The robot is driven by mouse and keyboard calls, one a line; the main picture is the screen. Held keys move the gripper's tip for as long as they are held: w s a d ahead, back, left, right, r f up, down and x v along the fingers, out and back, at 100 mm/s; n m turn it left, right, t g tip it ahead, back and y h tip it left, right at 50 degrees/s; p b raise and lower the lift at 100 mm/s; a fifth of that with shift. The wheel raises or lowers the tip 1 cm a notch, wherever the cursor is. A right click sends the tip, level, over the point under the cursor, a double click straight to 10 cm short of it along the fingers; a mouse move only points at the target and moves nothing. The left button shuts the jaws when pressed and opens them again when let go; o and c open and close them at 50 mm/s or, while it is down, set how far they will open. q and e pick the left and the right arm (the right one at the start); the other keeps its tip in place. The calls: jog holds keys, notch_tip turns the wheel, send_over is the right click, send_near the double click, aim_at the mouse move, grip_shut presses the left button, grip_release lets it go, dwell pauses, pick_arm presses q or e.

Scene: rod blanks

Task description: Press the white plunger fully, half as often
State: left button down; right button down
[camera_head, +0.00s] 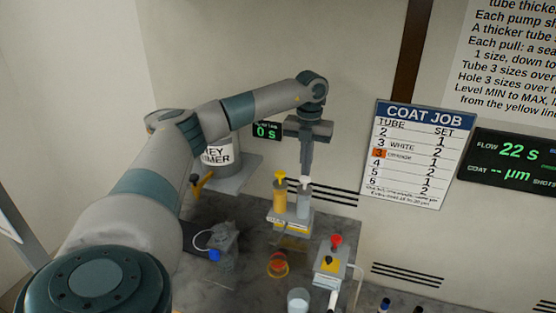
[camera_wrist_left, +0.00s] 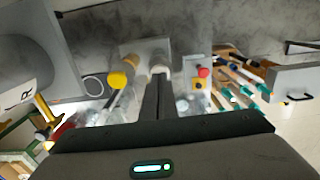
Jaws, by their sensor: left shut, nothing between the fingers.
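The white plunger (camera_head: 304,181) tops a clear upright cylinder on a small stand (camera_head: 292,224) at the back of the bench. A yellow plunger (camera_head: 280,176) stands just left of it on the same stand. My left gripper (camera_head: 304,180) points straight down over the white plunger, its fingers shut and empty. Its tips look at or just above the plunger top; I cannot tell if they touch. In the left wrist view the white plunger (camera_wrist_left: 160,70) shows at the fingertips, with the yellow plunger (camera_wrist_left: 117,80) to its left. My right gripper is not in view.
A box with a red button (camera_head: 336,240) and a yellow part stands to the right. A glass beaker (camera_head: 298,299) and an orange-rimmed dish (camera_head: 277,264) are in front. A primer tank (camera_head: 217,154) stands at left. The wall board (camera_head: 410,155) highlights row 3.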

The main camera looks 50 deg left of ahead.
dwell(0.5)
pick_arm(q)
notch_tip(320, 180, up, 6)
jog(key=p, duration=0.4)
dwell(0.3)
jog(key=shift+f, duration=0.1)
dwell(0.6)
